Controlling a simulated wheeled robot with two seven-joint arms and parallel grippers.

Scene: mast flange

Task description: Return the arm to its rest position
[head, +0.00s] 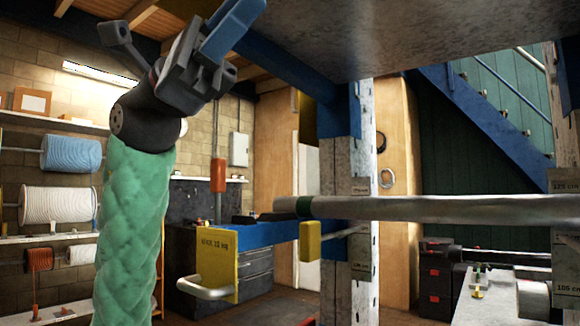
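An arm in a green quilted sleeve rises from the lower left in the head view; I take it as my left arm. It ends in my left gripper (200,52), a dark grey gripper raised high near the ceiling beams, beside the underside of a grey overhead panel. A blue part shows at its upper right end and a grey knobbed part sticks out at its left. I see nothing clearly held, and the finger gap cannot be made out. My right gripper is not in view.
A grey horizontal tube (430,208) with a green band crosses the right half. A perforated upright post (362,250) stands behind it. A yellow plate with a handle (217,265) hangs centre-left. Shelves with cable spools (70,154) line the left wall. A blue stair (480,110) is behind right.

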